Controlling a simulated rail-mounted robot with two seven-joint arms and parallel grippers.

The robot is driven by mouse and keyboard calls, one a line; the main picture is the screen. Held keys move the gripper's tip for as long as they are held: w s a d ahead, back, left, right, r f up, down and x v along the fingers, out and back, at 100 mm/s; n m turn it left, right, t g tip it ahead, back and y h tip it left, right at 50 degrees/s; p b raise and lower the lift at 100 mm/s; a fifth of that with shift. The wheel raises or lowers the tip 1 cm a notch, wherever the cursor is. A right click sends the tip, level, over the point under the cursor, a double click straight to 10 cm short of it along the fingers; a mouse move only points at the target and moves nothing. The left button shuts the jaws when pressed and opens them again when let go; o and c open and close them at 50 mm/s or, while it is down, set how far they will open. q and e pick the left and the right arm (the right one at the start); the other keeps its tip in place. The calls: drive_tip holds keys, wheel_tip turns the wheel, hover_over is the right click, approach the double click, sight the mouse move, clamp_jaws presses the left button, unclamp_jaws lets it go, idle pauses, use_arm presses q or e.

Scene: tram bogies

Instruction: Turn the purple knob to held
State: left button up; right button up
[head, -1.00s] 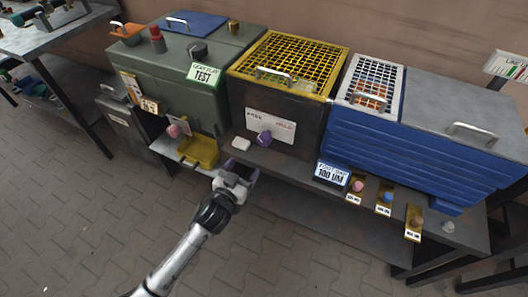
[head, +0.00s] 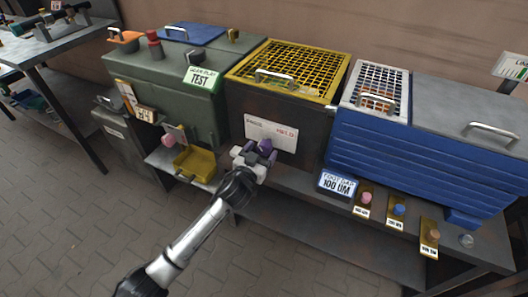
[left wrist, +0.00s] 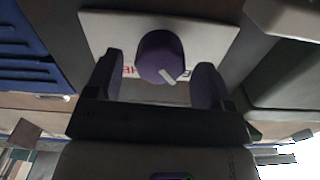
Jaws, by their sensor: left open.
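The purple knob (head: 265,145) sits on a white plate (head: 284,137) on the front of the dark box with the yellow mesh lid. The plate has dark lettering at left and red HELD lettering at right. In the left wrist view the knob (left wrist: 160,56) lies between the spread fingers of my left gripper (left wrist: 159,80), with a gap on each side. Its white pointer mark slants to the lower right there, away from the partly hidden red letters. In the head view my left gripper (head: 258,158) is open right in front of the knob. My right gripper is not in view.
A green TEST cabinet (head: 165,85) with a yellow tray (head: 195,164) stands at left. A blue louvred box (head: 420,150) stands at right. A foot-gap display (head: 338,183) and several small knobs line the bench front.

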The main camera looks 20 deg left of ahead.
use_arm(q)
drive_tip(key=shift+w+d+b, duration=0.1)
drive_tip(key=shift+w+b, duration=0.25)
drive_tip(key=shift+w, duration=0.8)
drive_tip(key=c, duration=0.9)
